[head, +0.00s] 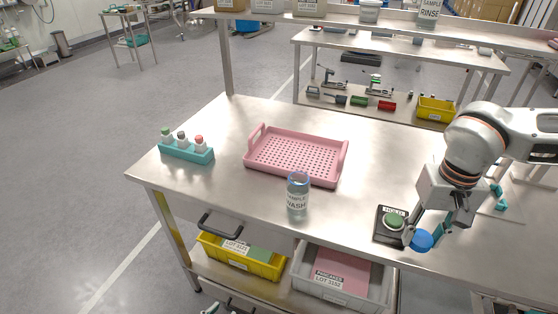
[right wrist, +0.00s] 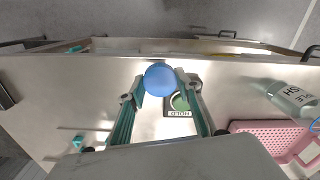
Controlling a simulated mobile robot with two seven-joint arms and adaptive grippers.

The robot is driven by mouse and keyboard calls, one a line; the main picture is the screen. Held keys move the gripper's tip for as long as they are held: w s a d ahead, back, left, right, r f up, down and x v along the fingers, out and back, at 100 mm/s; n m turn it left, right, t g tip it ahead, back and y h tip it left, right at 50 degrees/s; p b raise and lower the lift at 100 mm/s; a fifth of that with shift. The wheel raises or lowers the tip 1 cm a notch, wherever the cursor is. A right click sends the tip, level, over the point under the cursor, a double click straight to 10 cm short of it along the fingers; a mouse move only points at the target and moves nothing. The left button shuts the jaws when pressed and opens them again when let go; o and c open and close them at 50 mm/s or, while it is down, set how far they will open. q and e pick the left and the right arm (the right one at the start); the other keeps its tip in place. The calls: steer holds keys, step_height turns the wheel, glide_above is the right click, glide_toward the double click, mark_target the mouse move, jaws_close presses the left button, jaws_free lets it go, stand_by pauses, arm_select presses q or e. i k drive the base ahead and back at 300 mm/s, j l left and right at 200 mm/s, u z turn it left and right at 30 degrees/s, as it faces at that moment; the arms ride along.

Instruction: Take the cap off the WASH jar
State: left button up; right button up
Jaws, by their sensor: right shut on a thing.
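The WASH jar (head: 297,197) stands upright on the steel table, in front of the pink tray; its top looks open, with a bluish rim. It also shows lying across the right side of the right wrist view (right wrist: 292,97). My right gripper (head: 421,240) is shut on a round blue cap (head: 423,241), held near the table's front edge, to the right of the jar and apart from it. In the right wrist view the cap (right wrist: 160,79) sits between the two fingertips. My left gripper is not in view.
A black HOLD pad with a green button (head: 393,221) lies right beside the right gripper. The pink perforated tray (head: 262,171) is behind the jar. A teal rack (head: 187,152) with small bottles stands at left. Bins are below. Table between jar and pad is clear.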

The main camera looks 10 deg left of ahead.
mark_target(298, 183)
steer(key=j+z, duration=0.25)
steer(key=z, duration=0.25)
steer(key=j+z, duration=0.3)
steer(key=z, duration=0.2)
steer(key=i+j+u, duration=0.1)
steer(key=j+u, duration=0.15)
steer(key=i+j+u, duration=0.15)
steer(key=j+u, duration=0.15)
